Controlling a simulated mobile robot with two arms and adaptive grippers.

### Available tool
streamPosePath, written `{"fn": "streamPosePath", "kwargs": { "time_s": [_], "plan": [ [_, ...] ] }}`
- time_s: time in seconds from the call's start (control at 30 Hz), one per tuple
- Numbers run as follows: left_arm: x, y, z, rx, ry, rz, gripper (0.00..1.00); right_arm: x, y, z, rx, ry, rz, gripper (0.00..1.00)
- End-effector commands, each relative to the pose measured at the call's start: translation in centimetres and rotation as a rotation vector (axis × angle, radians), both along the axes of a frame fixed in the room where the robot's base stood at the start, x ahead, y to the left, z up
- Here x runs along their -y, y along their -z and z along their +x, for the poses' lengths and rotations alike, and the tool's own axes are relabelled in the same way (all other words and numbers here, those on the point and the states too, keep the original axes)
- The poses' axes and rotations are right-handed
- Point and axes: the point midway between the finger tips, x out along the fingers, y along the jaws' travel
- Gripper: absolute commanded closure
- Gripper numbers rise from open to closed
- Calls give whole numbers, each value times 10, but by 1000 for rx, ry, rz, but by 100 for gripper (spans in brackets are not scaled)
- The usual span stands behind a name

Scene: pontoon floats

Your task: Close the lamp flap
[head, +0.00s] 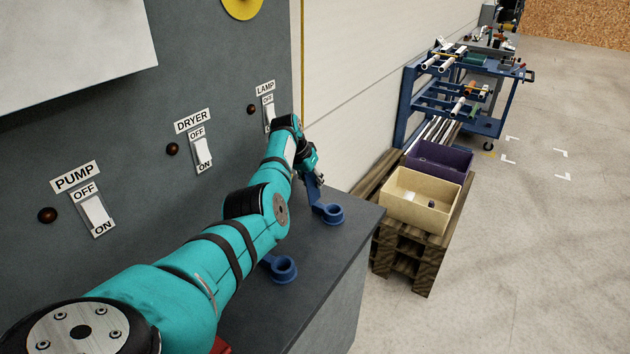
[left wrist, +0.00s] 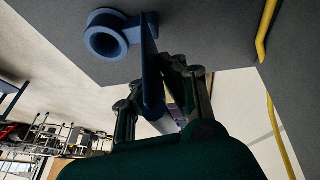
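The lamp flap, a blue arm with a ring-shaped end (head: 331,214), sits on the grey ledge below the LAMP switch (head: 269,112). In the left wrist view the blue arm of the lamp flap (left wrist: 152,85) runs between my fingers, with its ring to the upper left. My left gripper (head: 312,168) is at the upper end of this arm. In the left wrist view its fingers (left wrist: 155,78) lie close on both sides and look closed on it; contact is partly hidden. My forearm covers part of the LAMP switch. My right gripper is not in view.
A second blue ring piece (head: 282,268) sits nearer on the ledge (head: 330,268), partly behind my arm. DRYER (head: 202,150) and PUMP (head: 95,212) switches are on the panel. Beyond the ledge, a pallet (head: 408,252) holds a cream bin (head: 424,213) and a purple bin (head: 447,155).

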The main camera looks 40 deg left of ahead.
Motion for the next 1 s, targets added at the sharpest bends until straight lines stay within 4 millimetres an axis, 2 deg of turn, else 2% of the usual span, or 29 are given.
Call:
{"fn": "streamPosePath", "kwargs": {
  "time_s": [0.3, 0.5, 1.0],
  "plan": [
    [12, -7, 0, -23, 4, 166, 100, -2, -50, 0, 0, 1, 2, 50],
    [21, -3, 1, -39, 5, 319, 100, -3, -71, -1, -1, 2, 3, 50],
    [34, 5, 4, -65, 1, 571, 100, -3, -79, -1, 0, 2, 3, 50]
  ]
}}
